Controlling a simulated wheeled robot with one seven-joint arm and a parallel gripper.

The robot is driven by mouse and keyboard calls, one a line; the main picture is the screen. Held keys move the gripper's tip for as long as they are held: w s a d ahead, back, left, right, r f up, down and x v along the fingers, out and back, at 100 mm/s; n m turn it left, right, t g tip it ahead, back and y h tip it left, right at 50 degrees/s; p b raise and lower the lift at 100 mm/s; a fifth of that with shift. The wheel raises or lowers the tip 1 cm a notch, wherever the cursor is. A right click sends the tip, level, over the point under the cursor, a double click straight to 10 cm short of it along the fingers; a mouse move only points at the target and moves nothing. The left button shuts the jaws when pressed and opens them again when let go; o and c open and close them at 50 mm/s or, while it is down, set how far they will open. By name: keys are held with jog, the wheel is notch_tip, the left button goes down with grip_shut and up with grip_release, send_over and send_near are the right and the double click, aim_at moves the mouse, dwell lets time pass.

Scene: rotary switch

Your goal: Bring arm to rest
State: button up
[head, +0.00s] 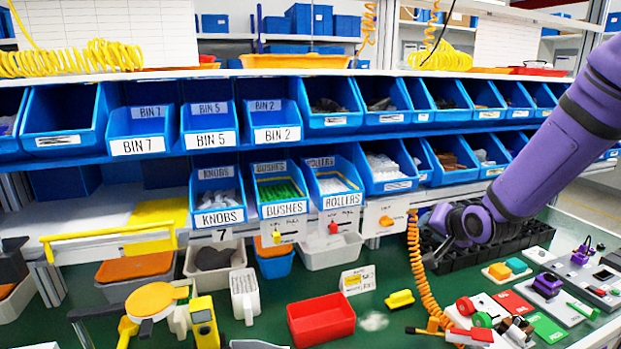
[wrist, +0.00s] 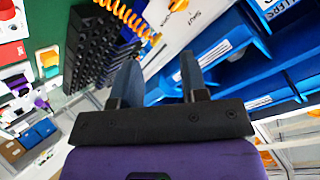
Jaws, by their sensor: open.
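My purple arm (head: 550,140) reaches in from the upper right in the head view. My gripper (head: 436,245) is at its lower end, in front of the shelf edge and above the bench. In the wrist view my gripper (wrist: 160,75) has its two dark fingers apart, with nothing between them. A white switch plate with an orange knob (head: 386,221) is on the shelf edge, left of my gripper. This kind of plate also shows in the wrist view, with an orange knob (wrist: 178,5) at the top edge. Two more plates carry a yellow knob (head: 277,237) and a red knob (head: 333,227).
Blue labelled bins (head: 212,125) fill the shelves behind. An orange coiled cord (head: 420,270) hangs close to my gripper on its left. A black rack (head: 510,240) stands behind and right. A red tray (head: 320,320) and small parts crowd the green bench (head: 385,270).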

jog(key=s+r+n+g, duration=0.2)
jog(key=s+r, duration=0.3)
jog(key=s, duration=0.6)
jog(key=s+d+r+n+g+h, duration=0.1)
jog(key=s+r, duration=0.4)
jog(key=s, duration=0.6)
jog(key=s+r+n+g+h, duration=0.1)
jog(key=s+r+n+g, duration=0.1)
jog(key=s+r, duration=0.4)
jog(key=s+g, duration=0.1)
jog(key=s, duration=0.4)
jog(key=shift+d+n, duration=0.3)
jog(key=shift+d, duration=0.1)
